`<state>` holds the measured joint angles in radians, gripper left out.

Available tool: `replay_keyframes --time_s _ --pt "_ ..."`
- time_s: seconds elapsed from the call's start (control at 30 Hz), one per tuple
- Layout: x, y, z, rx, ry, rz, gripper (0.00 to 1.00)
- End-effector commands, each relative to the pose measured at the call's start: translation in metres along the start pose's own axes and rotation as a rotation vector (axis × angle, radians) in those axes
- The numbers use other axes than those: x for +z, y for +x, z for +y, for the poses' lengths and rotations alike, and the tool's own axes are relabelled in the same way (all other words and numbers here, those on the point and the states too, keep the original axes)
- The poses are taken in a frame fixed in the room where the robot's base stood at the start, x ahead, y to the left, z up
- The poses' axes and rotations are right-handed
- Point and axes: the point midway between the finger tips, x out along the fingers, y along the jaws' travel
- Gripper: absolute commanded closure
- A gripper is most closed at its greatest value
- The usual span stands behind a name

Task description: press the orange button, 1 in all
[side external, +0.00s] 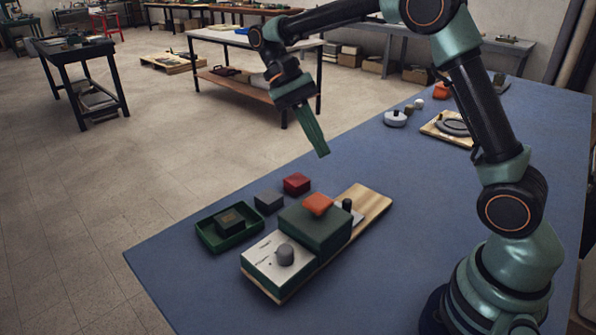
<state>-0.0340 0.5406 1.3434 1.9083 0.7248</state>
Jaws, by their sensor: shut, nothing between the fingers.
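The orange button (318,203) is a squarish cap on top of a dark green box (309,231). The box stands on a light wooden board (369,207), beside a white panel (262,262) with a grey knob (285,254). A small dark green peg (347,205) stands just right of the button. My gripper (322,154) is shut and empty, its green fingers pointing down. In the picture it appears above the button, with a clear gap and no contact.
A red block (297,183) and a dark grey block (268,202) lie left of the box. A green tray (202,233) holds a dark block (230,220). Several other items, including an orange object (441,91), sit farther back. The blue table's front left is clear.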

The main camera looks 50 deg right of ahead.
Motion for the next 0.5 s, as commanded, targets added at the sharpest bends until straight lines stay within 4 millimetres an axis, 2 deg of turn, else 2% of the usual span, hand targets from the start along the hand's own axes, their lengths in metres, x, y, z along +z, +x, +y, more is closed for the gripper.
replay_keyframes --time_s 0.27,0.5 --pt "-0.001 0.002 -0.001 -0.001 -0.001 0.0 1.0" --pt "-0.01 0.019 -0.009 0.001 -0.002 -0.001 1.0"
